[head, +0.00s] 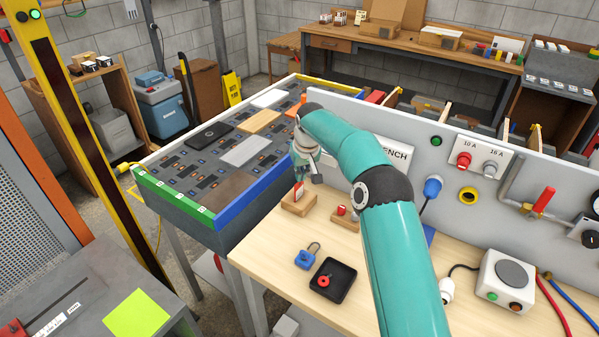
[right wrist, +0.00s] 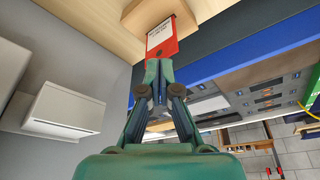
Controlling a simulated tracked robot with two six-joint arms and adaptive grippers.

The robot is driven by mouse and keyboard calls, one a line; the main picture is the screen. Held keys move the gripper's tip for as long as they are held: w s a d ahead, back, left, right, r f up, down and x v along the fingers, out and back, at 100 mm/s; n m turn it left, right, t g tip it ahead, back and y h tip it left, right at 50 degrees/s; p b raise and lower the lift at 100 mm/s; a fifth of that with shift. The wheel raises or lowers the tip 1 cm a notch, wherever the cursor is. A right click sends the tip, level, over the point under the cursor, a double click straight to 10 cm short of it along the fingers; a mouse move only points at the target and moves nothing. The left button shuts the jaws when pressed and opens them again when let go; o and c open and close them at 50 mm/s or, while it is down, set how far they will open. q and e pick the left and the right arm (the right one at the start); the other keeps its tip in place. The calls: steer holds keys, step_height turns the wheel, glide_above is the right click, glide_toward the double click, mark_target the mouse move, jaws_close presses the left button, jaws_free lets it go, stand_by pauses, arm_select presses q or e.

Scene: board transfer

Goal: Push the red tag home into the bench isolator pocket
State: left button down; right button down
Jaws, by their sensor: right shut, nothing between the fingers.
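The red tag (head: 298,189) has a white label and stands in a slot of a small wooden block (head: 297,206) at the bench's far left corner. In the right wrist view the tag (right wrist: 162,40) juts out of the wooden block (right wrist: 150,12), its white label showing. My right gripper (head: 303,176) is above the tag in the head view. In the right wrist view its shut, empty fingertips (right wrist: 158,66) meet the tag's outer edge; whether they press on it I cannot tell. How deep the tag sits is hidden. My left gripper is not in view.
A second wooden block (head: 345,222) with a red piece is close by. A blue padlock (head: 305,258) and a black tray (head: 343,269) with a red item lie nearer. An upright grey panel (head: 520,210) borders the bench; a dark board with blue and green edges (head: 228,214) is at left.

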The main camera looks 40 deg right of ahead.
steer(key=shift+w+f, duration=0.15)
steer(key=shift+f, duration=0.45)
steer(key=shift+f+b, duration=0.3)
